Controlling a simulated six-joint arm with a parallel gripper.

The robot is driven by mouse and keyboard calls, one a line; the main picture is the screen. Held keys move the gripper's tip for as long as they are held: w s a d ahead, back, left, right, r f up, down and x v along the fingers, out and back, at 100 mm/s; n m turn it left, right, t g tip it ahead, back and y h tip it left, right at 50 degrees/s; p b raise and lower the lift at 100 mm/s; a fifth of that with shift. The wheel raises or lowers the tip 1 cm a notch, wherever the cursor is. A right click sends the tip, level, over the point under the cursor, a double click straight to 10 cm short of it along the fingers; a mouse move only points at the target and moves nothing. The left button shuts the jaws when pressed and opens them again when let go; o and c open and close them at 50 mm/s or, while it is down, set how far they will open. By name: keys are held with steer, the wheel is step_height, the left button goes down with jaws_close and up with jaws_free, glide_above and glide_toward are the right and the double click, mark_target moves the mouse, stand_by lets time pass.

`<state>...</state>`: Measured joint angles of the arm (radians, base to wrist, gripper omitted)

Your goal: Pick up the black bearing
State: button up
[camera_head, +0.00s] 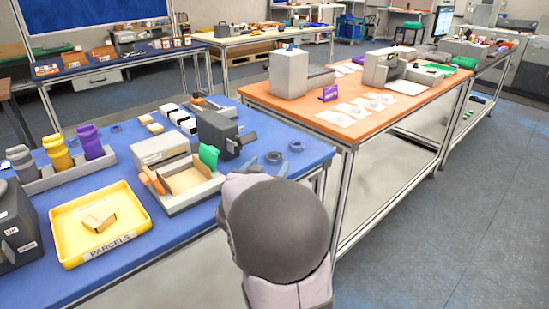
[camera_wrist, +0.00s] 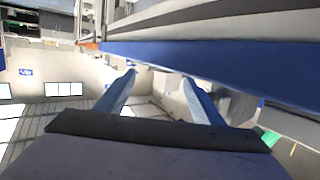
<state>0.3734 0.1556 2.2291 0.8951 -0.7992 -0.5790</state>
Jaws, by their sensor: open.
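Small dark rings that look like bearings lie on the blue table. One dark ring (camera_head: 296,146) is near the table's right edge, another (camera_head: 274,157) is just left of it, and a third (camera_head: 117,128) lies toward the back left. I cannot tell by colour which is the black bearing. My gripper (camera_head: 267,166) is at the table's right front edge, close to the two right rings. Its two fingers are apart with nothing between them, as the wrist view (camera_wrist: 158,78) also shows. No bearing is clear in the wrist view.
A grey box with a cardboard insert (camera_head: 213,181) and a dark machine (camera_head: 220,130) stand left of my gripper. A yellow parcels tray (camera_head: 135,228) is at the front left. An orange table (camera_head: 400,112) stands to the right, beyond a gap.

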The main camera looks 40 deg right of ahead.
mark_target(273, 158)
steer(key=shift+x, duration=2.95)
steer(key=shift+w+a, duration=0.1)
steer(key=shift+w, duration=0.05)
steer(key=shift+c, duration=0.3)
steer(key=c, duration=1.2)
steer(key=shift+o, duration=0.2)
steer(key=shift+r, duration=0.1)
steer(key=shift+r, duration=0.1)
